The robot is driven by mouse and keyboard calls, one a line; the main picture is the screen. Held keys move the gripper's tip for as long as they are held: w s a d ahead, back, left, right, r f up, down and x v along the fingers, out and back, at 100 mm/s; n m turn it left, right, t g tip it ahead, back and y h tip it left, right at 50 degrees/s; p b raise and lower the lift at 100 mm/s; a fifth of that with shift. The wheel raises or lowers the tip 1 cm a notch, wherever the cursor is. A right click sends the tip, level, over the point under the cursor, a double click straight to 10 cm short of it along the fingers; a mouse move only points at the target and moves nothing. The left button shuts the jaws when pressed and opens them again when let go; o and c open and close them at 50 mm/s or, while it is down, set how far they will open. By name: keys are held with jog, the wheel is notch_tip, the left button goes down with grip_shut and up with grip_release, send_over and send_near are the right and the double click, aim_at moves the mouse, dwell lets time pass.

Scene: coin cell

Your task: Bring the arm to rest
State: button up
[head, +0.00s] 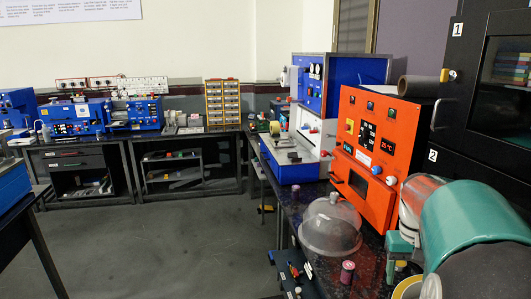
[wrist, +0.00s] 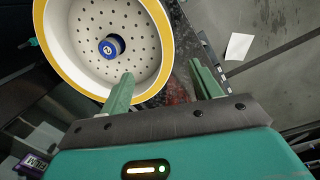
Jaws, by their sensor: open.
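My arm (head: 475,220) reaches in at the lower right of the head view, a thick teal and white link over the right-hand bench, beside the orange unit. A round blue cap (wrist: 111,47) sits inside the bowl. Whether the finger touches the bowl I cannot tell.
A clear dome (head: 330,228) and a pink-topped cylinder (head: 347,272) stand on the right-hand bench near my arm. An orange control unit (head: 372,150) and a dark cabinet (head: 485,110) are close by. A white sheet (wrist: 239,46) lies on the floor. The grey floor (head: 170,235) is open at centre.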

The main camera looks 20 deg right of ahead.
jog(key=w+a+r+n+t+h, duration=0.1)
jog(key=w+a+n, duration=0.1)
jog(key=a, duration=0.7)
jog(key=w+a+r+n+t, duration=0.1)
jog(key=w+a+r, duration=0.1)
jog(key=a, duration=0.7)
jog(key=s+a+n+t+y, duration=0.1)
jog(key=s+a+n+t, duration=0.2)
jog(key=a, duration=1.2)
jog(key=shift+s+f+n+t+y, duration=0.3)
jog(key=shift+s+t, duration=0.5)
jog(key=shift+s, duration=0.35)
jog(key=shift+c, duration=0.4)
